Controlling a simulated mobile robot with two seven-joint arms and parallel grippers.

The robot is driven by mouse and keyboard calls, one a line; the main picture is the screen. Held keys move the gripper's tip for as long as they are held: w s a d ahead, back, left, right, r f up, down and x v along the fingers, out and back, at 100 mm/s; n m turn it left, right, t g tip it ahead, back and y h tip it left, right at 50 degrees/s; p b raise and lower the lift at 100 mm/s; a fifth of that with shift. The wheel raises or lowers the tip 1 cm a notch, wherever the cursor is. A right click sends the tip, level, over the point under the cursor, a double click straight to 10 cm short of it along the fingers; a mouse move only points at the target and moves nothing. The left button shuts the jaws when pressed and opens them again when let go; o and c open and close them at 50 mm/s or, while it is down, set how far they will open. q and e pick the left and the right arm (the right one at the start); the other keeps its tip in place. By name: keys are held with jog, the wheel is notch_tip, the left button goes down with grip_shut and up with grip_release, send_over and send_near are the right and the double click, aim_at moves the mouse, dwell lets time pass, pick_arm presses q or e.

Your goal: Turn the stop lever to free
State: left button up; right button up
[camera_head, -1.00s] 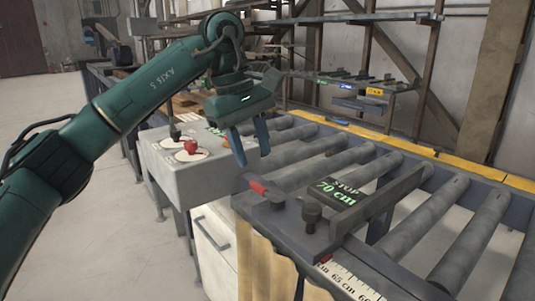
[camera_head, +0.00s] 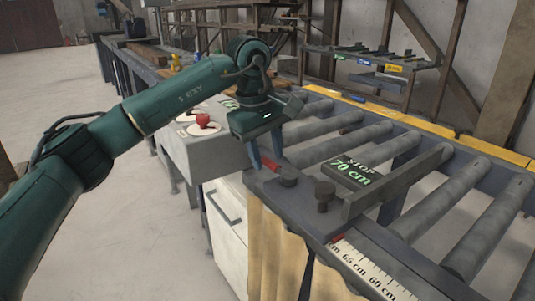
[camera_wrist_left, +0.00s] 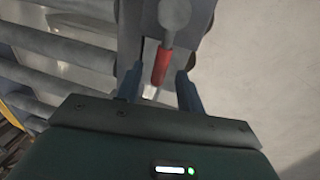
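The stop lever (camera_head: 271,165) has a red grip and a dark round pivot, and sits on the near end of the grey stop carriage (camera_head: 309,210). In the left wrist view the red grip (camera_wrist_left: 160,67) points toward me from the round pivot. My left gripper (camera_head: 266,155) is open, its blue fingertips at the red grip. The left wrist view shows the grip between the two fingers (camera_wrist_left: 159,88), with a gap on each side. A display reading "STOP 70 cm" (camera_head: 352,173) stands beside a dark knob (camera_head: 324,194). My right gripper is not in view.
A roller conveyor (camera_head: 445,210) with a yellow far edge runs behind the stop. A measuring scale (camera_head: 372,272) lies along its near rail. A grey cabinet (camera_head: 190,150) with a red mushroom button (camera_head: 203,120) stands at the left. Open floor lies at the left.

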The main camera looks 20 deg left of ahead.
pick_arm(q)
jog(key=shift+f, duration=0.3)
jog(key=shift+c, duration=0.5)
grip_shut()
